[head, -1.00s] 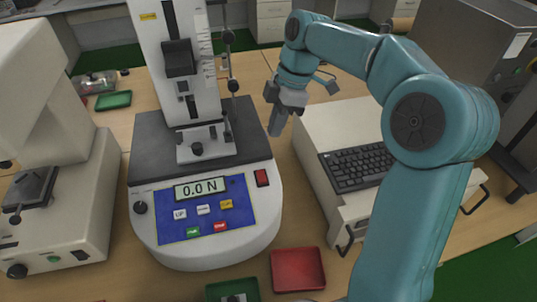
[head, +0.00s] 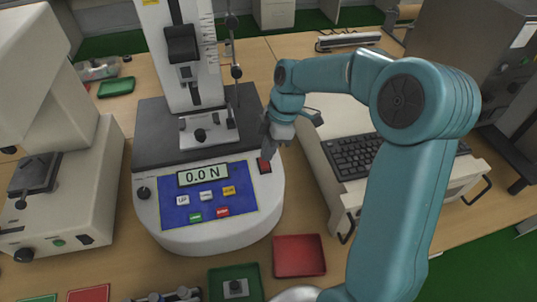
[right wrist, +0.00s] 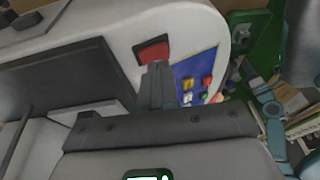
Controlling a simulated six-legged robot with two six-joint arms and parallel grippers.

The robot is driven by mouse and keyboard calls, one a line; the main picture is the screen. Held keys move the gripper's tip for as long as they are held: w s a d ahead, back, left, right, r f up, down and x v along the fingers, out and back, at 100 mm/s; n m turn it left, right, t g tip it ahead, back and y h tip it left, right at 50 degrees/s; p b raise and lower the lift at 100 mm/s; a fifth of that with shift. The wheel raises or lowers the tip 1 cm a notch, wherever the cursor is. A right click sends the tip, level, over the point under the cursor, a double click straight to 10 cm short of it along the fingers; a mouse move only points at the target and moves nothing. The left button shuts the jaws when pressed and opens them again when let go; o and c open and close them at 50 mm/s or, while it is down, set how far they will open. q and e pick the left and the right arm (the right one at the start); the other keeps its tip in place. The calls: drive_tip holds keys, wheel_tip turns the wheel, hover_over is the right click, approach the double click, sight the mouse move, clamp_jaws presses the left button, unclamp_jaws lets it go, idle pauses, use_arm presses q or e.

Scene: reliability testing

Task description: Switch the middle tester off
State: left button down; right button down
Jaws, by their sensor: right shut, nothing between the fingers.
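The middle tester (head: 210,232) is a white-based force stand with a dark plate, a blue panel and a lit display (head: 203,175) reading 0.0 N. Its red rocker switch (head: 265,166) is at the right of the front panel, and it also shows in the right wrist view (right wrist: 153,51). My right gripper (head: 264,153) is shut and empty, pointing down with its tips just above or at the switch. In the right wrist view the closed fingers (right wrist: 157,75) overlap the switch's lower edge; I cannot tell whether they touch. My left gripper is not in view.
Another white tester (head: 60,190) stands at the left. A white unit with a keyboard (head: 358,156) is at the right. A red tray (head: 299,256) and a green tray (head: 222,280) holding a small part lie in front.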

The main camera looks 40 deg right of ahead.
drive_tip(key=shift+s+a+f, duration=0.1)
drive_tip(key=shift+s+f, duration=0.1)
drive_tip(key=shift+f, duration=0.85)
